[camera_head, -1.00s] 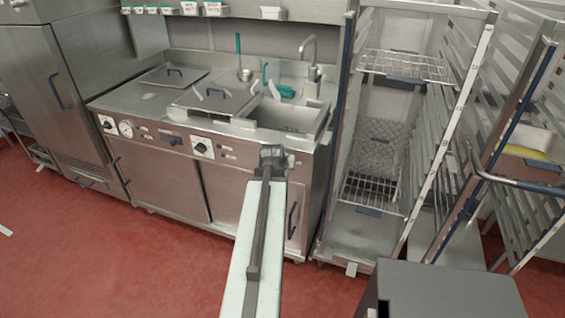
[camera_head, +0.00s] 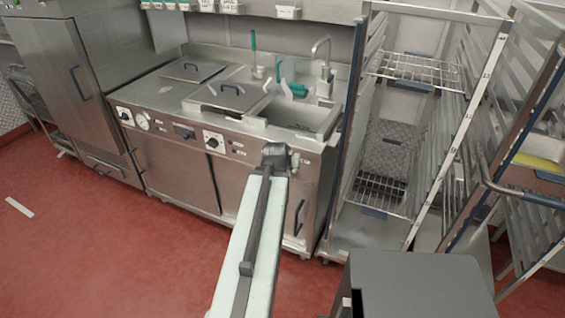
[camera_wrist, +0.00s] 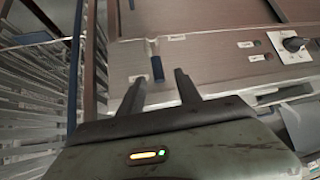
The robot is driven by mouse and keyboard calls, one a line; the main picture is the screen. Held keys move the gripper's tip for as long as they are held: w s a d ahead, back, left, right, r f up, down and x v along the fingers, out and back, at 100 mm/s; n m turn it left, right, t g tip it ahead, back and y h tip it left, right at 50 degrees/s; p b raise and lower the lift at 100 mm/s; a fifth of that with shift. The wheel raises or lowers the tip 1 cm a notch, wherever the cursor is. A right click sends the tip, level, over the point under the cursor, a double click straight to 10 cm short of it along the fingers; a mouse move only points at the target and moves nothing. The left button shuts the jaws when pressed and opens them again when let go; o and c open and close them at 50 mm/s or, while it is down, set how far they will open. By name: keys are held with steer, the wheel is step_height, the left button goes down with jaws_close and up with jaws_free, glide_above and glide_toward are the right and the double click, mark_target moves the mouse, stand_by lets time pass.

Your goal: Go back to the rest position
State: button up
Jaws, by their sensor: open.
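My gripper (camera_wrist: 159,76) is open and empty in the wrist view, its two dark fingers apart in front of a steel cabinet front. A dark blue handle (camera_wrist: 157,68) shows between the fingers, and I cannot tell how far behind them it is.
A tall steel cabinet (camera_head: 75,120) stands at left. An open rack (camera_head: 385,205) with wire shelves stands right of the unit, with another rack (camera_head: 520,170) beyond it. A dark grey box-like surface (camera_head: 420,285) fills the lower right.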

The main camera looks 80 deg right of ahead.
steer(key=shift+s, duration=0.15)
steer(key=shift+s, duration=0.15)
